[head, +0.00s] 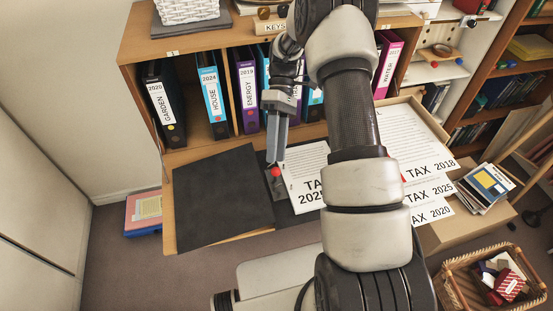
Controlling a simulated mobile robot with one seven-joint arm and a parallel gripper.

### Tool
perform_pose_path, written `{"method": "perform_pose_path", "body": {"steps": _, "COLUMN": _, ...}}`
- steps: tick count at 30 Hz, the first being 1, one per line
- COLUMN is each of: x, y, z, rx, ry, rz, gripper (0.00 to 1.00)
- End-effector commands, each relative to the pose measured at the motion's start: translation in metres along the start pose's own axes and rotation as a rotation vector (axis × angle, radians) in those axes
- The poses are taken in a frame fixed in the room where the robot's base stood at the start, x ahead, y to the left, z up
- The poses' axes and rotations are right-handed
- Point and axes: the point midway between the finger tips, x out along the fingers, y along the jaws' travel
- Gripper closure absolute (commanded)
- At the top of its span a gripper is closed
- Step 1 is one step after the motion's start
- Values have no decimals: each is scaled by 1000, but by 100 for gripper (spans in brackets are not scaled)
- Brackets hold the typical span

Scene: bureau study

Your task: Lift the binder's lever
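An open black binder (222,200) lies on the fold-down desk, its left cover flat. Its lever (277,173) has a red tip and sits at the metal mechanism in the middle, by the left edge of a white sheet (306,168) marked TAX 2025. My gripper (276,160) points down just above the red tip. Its fingers look close together, and I cannot tell whether they touch the lever or have a gap between them. My arm hides part of the sheet and the binder's right side.
Upright binders, including GARDEN (162,105), HOUSE (212,97) and ENERGY (247,92), stand in the shelf behind the desk. Loose TAX sheets (425,160) lie on the right. A wicker basket (452,292) stands on the floor at lower right.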

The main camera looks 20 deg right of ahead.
Motion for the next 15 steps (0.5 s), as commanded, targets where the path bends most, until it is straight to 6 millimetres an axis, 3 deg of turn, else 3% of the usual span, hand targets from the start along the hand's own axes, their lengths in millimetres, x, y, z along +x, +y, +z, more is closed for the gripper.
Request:
{"method": "perform_pose_path", "body": {"steps": 6, "x": -23, "y": -23, "z": 8, "rx": 1, "ry": 1, "rz": 1, "gripper": 64}}
{"method": "perform_pose_path", "body": {"steps": 15, "x": -30, "y": -30, "z": 11, "rx": 1, "ry": 0, "rz": -1, "gripper": 64}}
